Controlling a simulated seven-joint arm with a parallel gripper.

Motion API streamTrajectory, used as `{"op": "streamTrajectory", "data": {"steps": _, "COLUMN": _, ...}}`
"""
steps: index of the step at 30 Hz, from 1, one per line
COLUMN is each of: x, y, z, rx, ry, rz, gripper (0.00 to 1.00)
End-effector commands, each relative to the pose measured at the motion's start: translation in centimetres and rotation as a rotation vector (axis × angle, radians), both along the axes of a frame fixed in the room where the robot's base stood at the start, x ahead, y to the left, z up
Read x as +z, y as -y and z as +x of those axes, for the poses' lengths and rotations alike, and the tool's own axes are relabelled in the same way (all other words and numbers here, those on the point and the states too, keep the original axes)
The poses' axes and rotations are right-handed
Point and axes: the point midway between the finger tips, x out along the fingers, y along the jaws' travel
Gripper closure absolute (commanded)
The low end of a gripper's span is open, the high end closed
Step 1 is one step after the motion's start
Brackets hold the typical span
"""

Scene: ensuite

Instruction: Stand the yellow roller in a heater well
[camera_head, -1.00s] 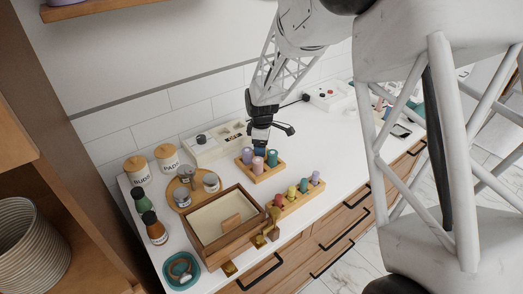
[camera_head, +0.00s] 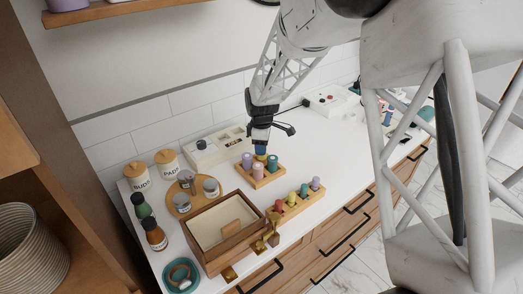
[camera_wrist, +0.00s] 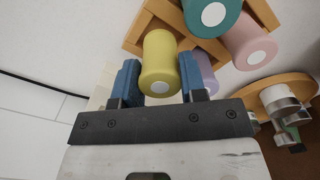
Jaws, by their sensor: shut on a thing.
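The yellow roller (camera_wrist: 160,60) is between the two blue fingers of my gripper (camera_wrist: 160,84), which is shut on it; its pale-centred end faces the wrist camera. In the head view my gripper (camera_head: 261,149) is over the back of a small wooden rack (camera_head: 268,179), with a little of the yellow roller showing below the fingers. Purple (camera_head: 247,160), pink (camera_head: 258,171) and teal (camera_head: 272,163) rollers stand in that rack. I cannot tell whether the yellow roller's base is clear of it. A white box with a dark knob and openings (camera_head: 215,148), perhaps the heater, stands behind to the left.
A second wooden rack (camera_head: 293,209) with several coloured rollers, another yellow among them, stands in front. An open wooden box (camera_head: 200,225) is at front left. Jars and bottles stand farther left. Another white device (camera_head: 330,99) is at back right. Some clear counter lies right of the racks.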

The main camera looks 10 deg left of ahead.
Motion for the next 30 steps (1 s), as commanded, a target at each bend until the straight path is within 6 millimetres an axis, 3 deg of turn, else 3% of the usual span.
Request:
{"op": "streamTrajectory", "data": {"steps": 15, "x": 7.1, "y": 0.0, "z": 0.0, "rx": 0.0, "ry": 0.001, "rz": 0.0, "gripper": 0.85}}
{"op": "streamTrajectory", "data": {"steps": 30, "x": 7.9, "y": 0.0, "z": 0.0, "rx": 0.0, "ry": 0.0, "rz": 0.0, "gripper": 0.85}}
